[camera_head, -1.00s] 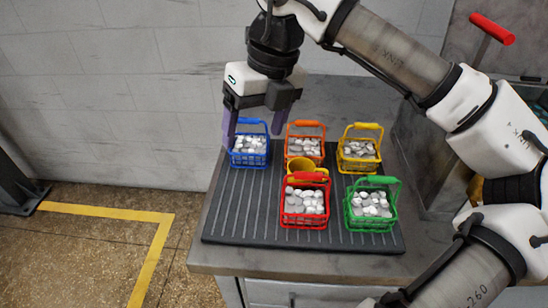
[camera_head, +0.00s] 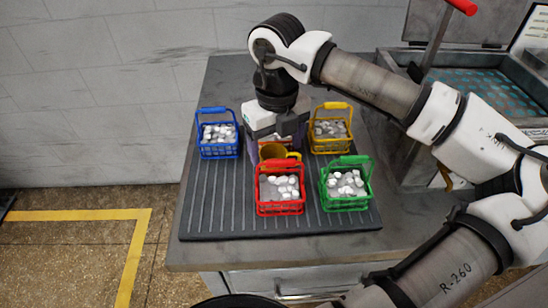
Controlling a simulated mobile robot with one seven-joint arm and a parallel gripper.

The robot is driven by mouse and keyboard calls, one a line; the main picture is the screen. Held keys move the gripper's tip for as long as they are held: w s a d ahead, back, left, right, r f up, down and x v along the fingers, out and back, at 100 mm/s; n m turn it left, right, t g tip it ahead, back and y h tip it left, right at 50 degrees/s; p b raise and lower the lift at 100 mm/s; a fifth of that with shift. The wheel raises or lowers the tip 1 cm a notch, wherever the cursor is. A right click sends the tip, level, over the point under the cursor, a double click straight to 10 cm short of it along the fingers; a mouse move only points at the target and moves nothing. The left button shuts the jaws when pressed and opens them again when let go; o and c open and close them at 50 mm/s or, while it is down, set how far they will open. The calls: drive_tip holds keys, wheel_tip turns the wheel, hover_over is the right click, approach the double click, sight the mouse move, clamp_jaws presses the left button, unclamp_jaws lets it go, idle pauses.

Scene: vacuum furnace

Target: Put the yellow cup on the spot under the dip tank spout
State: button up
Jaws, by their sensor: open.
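The yellow cup (camera_head: 272,152) stands on the dark ribbed mat (camera_head: 200,224), between the baskets and just behind the red basket (camera_head: 280,195). My gripper (camera_head: 277,140) is open and pointing down, low over the cup's back side. Its fingers are partly hidden, and I cannot tell whether they touch the cup. The orange basket is almost wholly hidden behind my gripper. The dip tank spout and the spot under it cannot be made out in this view.
A blue basket (camera_head: 218,134) stands to the left, a yellow basket (camera_head: 331,129) to the back right, and a green basket (camera_head: 346,185) to the front right, all holding pale pieces. A tank (camera_head: 437,135) with a red-handled lever (camera_head: 448,20) stands at the right.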

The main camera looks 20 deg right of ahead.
drive_tip(key=shift+a+f+p, duration=0.15)
drive_tip(key=shift+f+p, duration=0.15)
drive_tip(key=shift+f, duration=0.85)
drive_tip(key=shift+a+f+p, duration=0.1)
drive_tip(key=shift+f+p, duration=0.15)
drive_tip(key=shift+f, duration=0.85)
drive_tip(key=shift+c, duration=0.2)
drive_tip(key=c, duration=1.1)
wheel_tip(320, 180, up, 17)
drive_tip(key=p, duration=0.1)
drive_tip(key=shift+c, duration=0.2)
drive_tip(key=b, duration=0.3)
hover_over(274, 154)
drive_tip(key=shift+f, duration=3.45)
